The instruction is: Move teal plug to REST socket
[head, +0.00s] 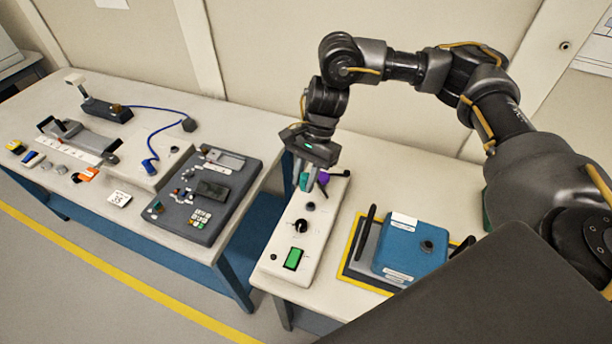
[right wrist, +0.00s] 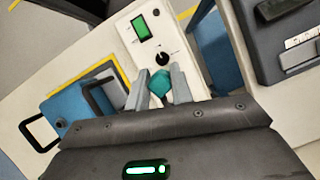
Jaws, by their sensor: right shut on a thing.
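My right gripper (head: 308,184) points down over the far end of a white control panel (head: 278,238). It is shut on the teal plug (head: 303,181), which also shows between the two grey fingers in the right wrist view (right wrist: 161,82). I cannot tell whether the plug is seated in a socket or held just above the panel. A purple plug (head: 323,177) is close to the right of the fingers. A dark round socket (head: 311,206) lies just in front of them. I cannot read any REST label. My left gripper is not in view.
The panel carries a black knob (head: 300,226) and a green display (head: 293,258). A blue box (head: 408,247) with black handles stands to its right. A grey keypad console (head: 205,195) sits on the left bench, across a gap.

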